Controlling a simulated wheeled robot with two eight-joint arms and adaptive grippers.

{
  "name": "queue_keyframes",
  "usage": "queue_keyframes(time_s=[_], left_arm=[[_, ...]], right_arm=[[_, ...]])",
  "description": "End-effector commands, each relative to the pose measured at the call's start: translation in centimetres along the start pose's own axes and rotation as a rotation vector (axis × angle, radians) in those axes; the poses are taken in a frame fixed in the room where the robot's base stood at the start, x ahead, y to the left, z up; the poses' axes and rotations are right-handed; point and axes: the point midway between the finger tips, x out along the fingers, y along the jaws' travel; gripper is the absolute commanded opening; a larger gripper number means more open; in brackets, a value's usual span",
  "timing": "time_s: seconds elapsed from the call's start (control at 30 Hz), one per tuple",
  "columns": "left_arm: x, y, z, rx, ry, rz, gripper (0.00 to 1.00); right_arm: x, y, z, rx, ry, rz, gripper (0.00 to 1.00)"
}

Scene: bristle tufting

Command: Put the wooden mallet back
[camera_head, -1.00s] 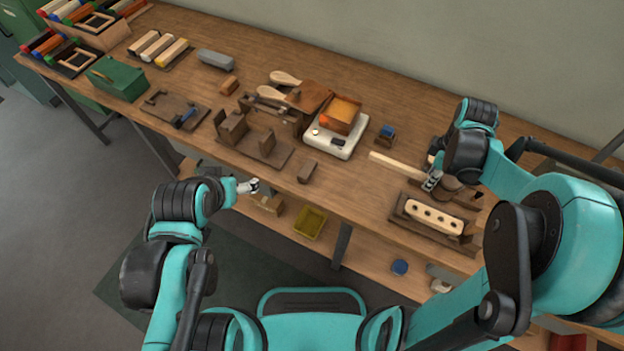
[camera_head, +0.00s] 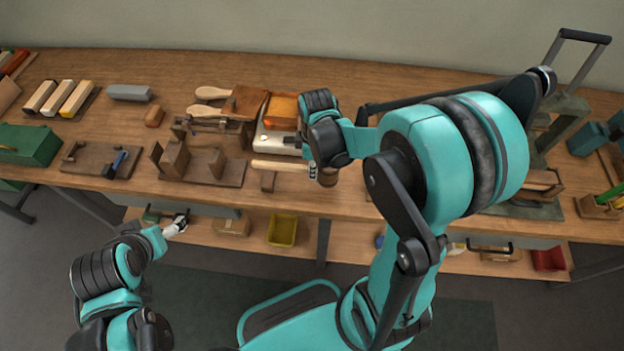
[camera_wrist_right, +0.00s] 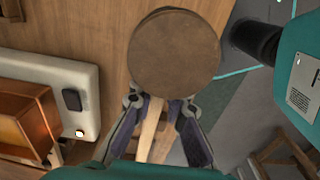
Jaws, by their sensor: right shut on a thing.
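The wooden mallet has a pale handle (camera_head: 278,165) that points left and a brown round head (camera_head: 328,178). In the right wrist view the head's flat round face (camera_wrist_right: 175,50) fills the top middle. There the handle (camera_wrist_right: 150,130) runs between the fingers of my right gripper (camera_wrist_right: 160,112). My left gripper (camera_head: 180,221) is low in front of the bench, away from the mallet; its fingers are too small to judge.
A dark wooden fixture (camera_head: 228,172) stands to the left. A yellow bin (camera_head: 282,230) sits on the lower shelf.

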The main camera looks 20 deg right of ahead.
Motion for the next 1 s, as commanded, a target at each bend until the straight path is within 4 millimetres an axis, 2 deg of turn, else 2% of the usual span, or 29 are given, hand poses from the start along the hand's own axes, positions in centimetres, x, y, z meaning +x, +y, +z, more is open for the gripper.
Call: queue_keyframes(time_s=[0.17,0.37,0.77,0.8,0.83,1.0], left_arm=[[0.6,0.0,0.4,0.0,0.0,0.0,0.8],[2.0,0.0,1.4,0.0,0.0,0.0,0.8],[2.2,0.0,1.5,0.0,0.0,0.0,0.8],[2.1,0.0,1.5,0.0,0.0,0.0,0.8],[2.0,0.0,1.4,0.0,0.0,0.0,0.8],[2.0,0.0,1.4,0.0,0.0,0.0,0.8]], right_arm=[[1.2,-0.1,-0.3,0.001,0.0,0.0,0.0],[4.2,-0.1,-0.2,0.001,0.0,0.0,0.0],[4.6,-0.1,-0.2,0.001,0.0,0.0,0.0],[4.5,-0.1,-0.2,0.001,0.0,0.0,0.24],[4.5,-0.1,-0.2,0.0,0.0,0.0,0.32],[4.5,-0.1,-0.2,0.0,0.0,0.0,0.34]])
